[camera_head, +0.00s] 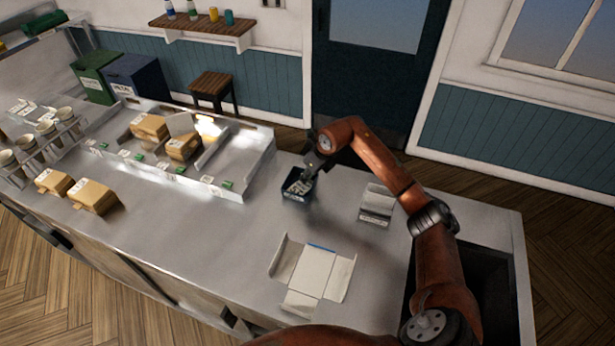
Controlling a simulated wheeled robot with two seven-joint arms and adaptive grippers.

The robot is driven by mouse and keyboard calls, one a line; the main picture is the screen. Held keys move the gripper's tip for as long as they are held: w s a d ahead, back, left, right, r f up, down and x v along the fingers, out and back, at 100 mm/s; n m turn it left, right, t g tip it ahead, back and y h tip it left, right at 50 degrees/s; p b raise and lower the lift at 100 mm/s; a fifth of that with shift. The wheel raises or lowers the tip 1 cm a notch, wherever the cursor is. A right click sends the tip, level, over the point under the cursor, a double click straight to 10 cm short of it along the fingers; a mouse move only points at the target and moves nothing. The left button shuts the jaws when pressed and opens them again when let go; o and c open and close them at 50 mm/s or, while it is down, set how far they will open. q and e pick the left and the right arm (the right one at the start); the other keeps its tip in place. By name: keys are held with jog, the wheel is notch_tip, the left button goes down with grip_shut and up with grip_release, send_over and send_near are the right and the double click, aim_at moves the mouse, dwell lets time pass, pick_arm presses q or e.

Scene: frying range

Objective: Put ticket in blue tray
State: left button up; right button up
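The blue tray (297,201) is a small, dark blue box on the metal counter, right of the middle. A white ticket (299,186) with dark print shows within its rim, tilted; I cannot tell if it rests on the bottom. My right gripper (307,175) points down at the tray's back right side, close to the ticket. Its fingertips are small and dark, so I cannot tell if they are open, shut or touching the ticket. My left gripper is out of view.
An open white carton (313,270) lies on the front of the counter. A grey holder (377,204) stands right of the tray. A sectioned metal station (245,165) with brown boxes (183,146) is at left. Counter between the tray and carton is clear.

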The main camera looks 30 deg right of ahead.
jog(key=v, duration=1.2)
